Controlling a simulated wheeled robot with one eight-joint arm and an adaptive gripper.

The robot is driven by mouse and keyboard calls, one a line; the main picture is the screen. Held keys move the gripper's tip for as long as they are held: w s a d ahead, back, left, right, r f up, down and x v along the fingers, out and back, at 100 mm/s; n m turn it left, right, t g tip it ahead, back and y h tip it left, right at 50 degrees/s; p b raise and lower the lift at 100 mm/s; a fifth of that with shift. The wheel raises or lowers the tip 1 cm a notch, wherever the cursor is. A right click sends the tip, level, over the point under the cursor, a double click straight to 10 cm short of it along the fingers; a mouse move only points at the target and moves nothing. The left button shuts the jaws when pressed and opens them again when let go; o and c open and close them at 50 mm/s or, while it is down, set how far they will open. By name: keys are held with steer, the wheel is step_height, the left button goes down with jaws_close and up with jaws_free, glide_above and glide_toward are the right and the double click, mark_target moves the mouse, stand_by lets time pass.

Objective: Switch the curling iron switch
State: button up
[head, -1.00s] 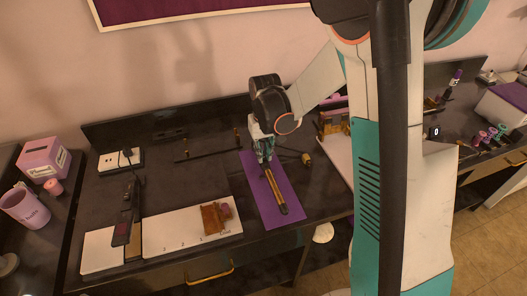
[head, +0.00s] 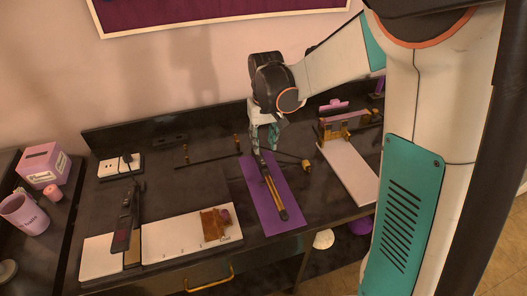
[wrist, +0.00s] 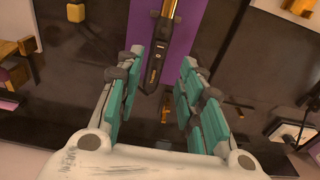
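The curling iron (head: 271,188) has a gold barrel and a dark handle. It lies lengthwise on a purple mat (head: 290,205), with its handle end toward the wall. My gripper (head: 264,147) points down over that handle end in the head view. In the wrist view its teal-padded fingers (wrist: 160,68) are spread apart, with the dark handle (wrist: 155,62) showing between them. Nothing is held. Whether a finger touches the iron I cannot tell. The switch is too small to make out clearly.
A black straightener-like tool (head: 124,225) rests across white panels (head: 175,238) at left. A thin dark rod (head: 210,159) lies left of my gripper, and a gold-tipped piece (head: 306,166) lies right. A power outlet (head: 120,166) sits farther back. Bare dark tabletop lies between.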

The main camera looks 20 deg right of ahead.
steer(key=shift+s+r, duration=0.15)
steer(key=shift+r, duration=1.9)
steer(key=s+r+t, duration=0.3)
steer(key=s, duration=0.8)
steer(key=s+r+t, duration=0.3)
steer(key=s+r, duration=0.1)
steer(key=s, duration=0.6)
steer(key=shift+s+r, duration=0.15)
steer(key=shift+s, duration=0.2)
steer(key=shift+d, duration=0.15)
